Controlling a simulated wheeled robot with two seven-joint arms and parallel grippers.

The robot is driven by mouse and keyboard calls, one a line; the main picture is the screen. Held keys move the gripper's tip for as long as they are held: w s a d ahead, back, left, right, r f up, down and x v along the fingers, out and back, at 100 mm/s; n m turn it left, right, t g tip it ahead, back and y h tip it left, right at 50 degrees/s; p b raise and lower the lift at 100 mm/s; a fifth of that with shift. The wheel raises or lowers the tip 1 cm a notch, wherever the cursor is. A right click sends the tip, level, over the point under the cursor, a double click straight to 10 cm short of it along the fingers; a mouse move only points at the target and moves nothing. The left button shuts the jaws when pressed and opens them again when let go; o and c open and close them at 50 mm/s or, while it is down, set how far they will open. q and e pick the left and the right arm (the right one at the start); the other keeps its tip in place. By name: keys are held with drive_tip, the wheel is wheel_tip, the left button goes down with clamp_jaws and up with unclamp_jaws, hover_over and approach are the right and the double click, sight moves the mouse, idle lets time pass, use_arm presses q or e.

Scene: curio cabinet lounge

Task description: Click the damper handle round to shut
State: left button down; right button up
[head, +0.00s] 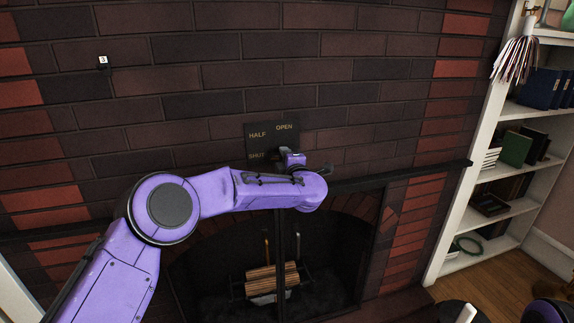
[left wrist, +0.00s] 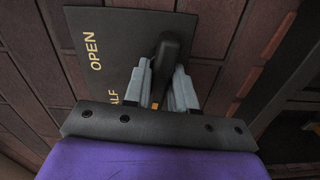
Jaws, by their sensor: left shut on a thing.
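A dark damper plate (head: 262,133) is on the brick chimney breast in the head view, lettered HALF, OPEN and SHUT. In the left wrist view the plate (left wrist: 110,40) appears turned, with OPEN and part of HALF readable. The dark damper handle (left wrist: 170,50) stands out from the plate between the grey fingers of my left gripper (left wrist: 164,85), which is shut on it. In the head view my left gripper (head: 289,157) is at the plate's lower right, and my arm hides part of the area below. Which label the handle points to cannot be told.
Below is a dark fireplace opening with logs (head: 272,280) on a grate. A narrow ledge (head: 400,178) runs above the opening. A white bookcase (head: 478,170) with books stands at the right. A small white tag marked 3 (head: 103,60) is on the bricks at upper left.

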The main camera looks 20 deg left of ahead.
use_arm(q)
drive_tip(key=shift+w+d+r+n+b, duration=0.2)
drive_tip(key=shift+r+n+b, duration=0.1)
drive_tip(key=shift+n+b, duration=0.2)
drive_tip(key=c, duration=1.2)
unclamp_jaws()
drive_tip(key=shift+o, duration=0.8)
drive_tip(key=shift+f, duration=0.1)
drive_tip(key=shift+f, duration=0.1)
drive_tip(key=b+v, duration=0.1)
drive_tip(key=v, duration=0.9)
drive_tip(key=shift+s+d+b, duration=0.25)
drive_tip(key=shift+d+b, duration=0.1)
drive_tip(key=shift+b, duration=0.05)
